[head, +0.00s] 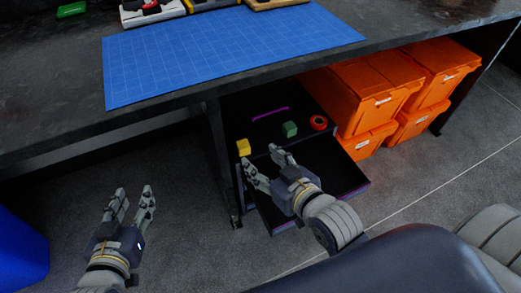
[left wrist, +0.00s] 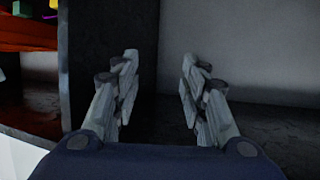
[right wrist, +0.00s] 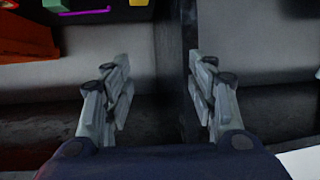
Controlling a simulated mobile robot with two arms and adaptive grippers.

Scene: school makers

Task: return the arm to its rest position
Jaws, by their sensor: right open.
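My right gripper (head: 261,157) is open and empty. In the head view it overlaps the front left part of an open black drawer (head: 338,174) under the table, close to a yellow cube. Its two parted fingers (right wrist: 158,85) also show in the right wrist view with nothing between them. My left gripper (head: 133,191) is open and empty, over the grey floor left of the drawer. Its parted fingers also show in the left wrist view (left wrist: 160,80).
The drawer area holds a yellow cube (head: 243,147), a green cube (head: 290,129), a red ring (head: 318,122) and a purple strip (head: 270,112). Orange bins (head: 370,85) stand right of it. A blue mat (head: 220,55) lies on the dark table. A blue bin (head: 20,250) stands lower left.

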